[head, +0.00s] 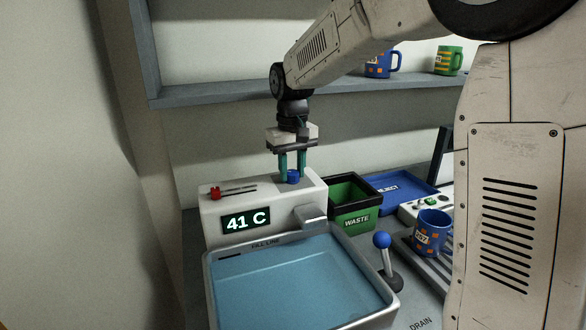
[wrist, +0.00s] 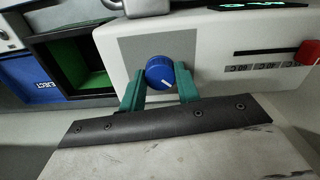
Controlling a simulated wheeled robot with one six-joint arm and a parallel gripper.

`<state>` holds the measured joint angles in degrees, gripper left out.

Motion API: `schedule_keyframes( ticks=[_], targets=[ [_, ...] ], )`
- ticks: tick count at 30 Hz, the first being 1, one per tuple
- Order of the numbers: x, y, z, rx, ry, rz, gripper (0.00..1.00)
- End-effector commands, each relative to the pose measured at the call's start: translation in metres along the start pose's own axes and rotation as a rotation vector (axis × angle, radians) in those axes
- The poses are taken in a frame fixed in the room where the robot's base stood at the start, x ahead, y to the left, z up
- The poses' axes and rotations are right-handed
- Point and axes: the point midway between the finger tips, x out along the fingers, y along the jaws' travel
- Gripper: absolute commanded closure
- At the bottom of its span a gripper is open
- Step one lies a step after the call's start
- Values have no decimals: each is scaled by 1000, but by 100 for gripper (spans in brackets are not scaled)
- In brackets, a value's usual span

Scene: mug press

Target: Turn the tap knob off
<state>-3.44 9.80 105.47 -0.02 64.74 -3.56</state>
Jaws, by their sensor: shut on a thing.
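The blue tap knob (head: 293,177) sits on top of the white tap housing (head: 265,203), at its right end. It also shows in the wrist view (wrist: 160,72), with a white pointer line on its face. My gripper (head: 292,175) points down over it and is shut on the knob, one teal finger on each side. The display (head: 246,220) on the housing's front reads 41 C. The spout (head: 311,216) hangs over the basin (head: 300,280), which holds blue water. I cannot tell whether water runs from the spout.
A red slider (head: 215,193) sits on the housing's left. A black and green waste bin (head: 355,202) and a blue eject tray (head: 403,190) stand to the right. A blue-knobbed lever (head: 382,241) and a blue mug (head: 432,232) are right of the basin. Shelves with mugs hang behind.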

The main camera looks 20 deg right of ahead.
Motion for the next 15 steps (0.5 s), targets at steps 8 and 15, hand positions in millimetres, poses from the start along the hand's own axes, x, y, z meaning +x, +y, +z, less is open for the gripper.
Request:
schedule_keyframes(
  ticks=[8,15],
  targets=[
    [-1,0,0,-77,2,0,91],
    [-1,0,0,-90,2,0,91]
  ],
)
